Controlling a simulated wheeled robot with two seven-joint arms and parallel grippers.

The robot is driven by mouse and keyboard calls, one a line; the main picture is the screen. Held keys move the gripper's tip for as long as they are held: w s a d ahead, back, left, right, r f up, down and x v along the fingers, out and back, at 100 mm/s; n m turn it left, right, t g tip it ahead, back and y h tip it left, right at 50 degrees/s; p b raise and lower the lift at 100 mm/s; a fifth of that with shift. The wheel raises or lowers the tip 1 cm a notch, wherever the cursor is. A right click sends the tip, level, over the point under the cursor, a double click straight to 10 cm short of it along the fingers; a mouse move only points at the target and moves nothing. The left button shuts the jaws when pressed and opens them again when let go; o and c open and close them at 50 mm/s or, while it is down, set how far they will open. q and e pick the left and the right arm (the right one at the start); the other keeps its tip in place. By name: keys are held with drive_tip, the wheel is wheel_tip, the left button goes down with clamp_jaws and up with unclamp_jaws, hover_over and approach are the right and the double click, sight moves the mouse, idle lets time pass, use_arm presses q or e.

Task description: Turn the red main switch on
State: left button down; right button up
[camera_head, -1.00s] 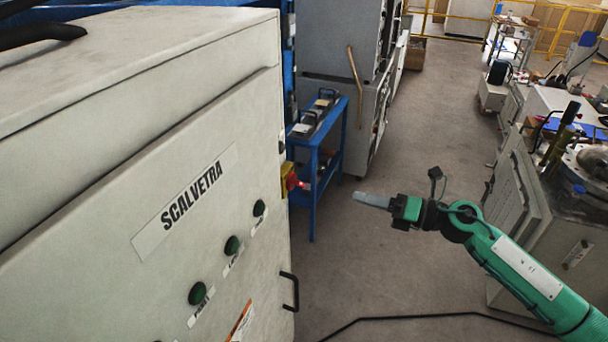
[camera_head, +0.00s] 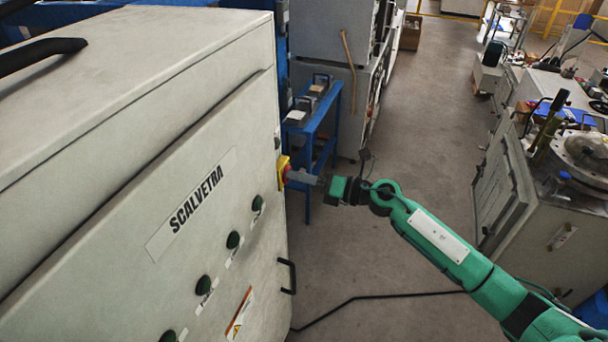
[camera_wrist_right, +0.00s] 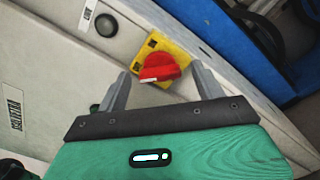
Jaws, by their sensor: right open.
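The red main switch (camera_wrist_right: 158,68) is a red rotary knob on a yellow plate (camera_wrist_right: 178,46) on the side of the light grey cabinet (camera_head: 120,180). In the head view the yellow plate (camera_head: 283,168) shows at the cabinet's right edge, and the knob is mostly hidden by my right gripper (camera_head: 295,176). In the right wrist view my right gripper (camera_wrist_right: 160,88) is open, with one finger on either side of the knob and the knob between and just beyond the tips. I cannot tell whether the fingers touch it. My left gripper is not in view.
The cabinet carries several dark green buttons (camera_head: 233,240) and a black handle (camera_head: 288,276). A blue cart (camera_head: 318,130) stands behind the switch. A dark cable (camera_head: 370,298) lies on the floor. A grey workstation (camera_head: 525,190) stands at right, with open floor between.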

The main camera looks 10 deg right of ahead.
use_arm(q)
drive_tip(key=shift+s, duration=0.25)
use_arm(e)
drive_tip(key=c, duration=1)
use_arm(q)
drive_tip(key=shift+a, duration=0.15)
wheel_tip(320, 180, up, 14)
drive_tip(key=p, duration=1.3)
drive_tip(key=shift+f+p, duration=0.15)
drive_tip(key=shift+p, duration=0.25)
use_arm(e)
drive_tip(key=m, duration=1.7)
drive_tip(key=shift+f+m, duration=0.1)
drive_tip(key=shift+m, duration=0.5)
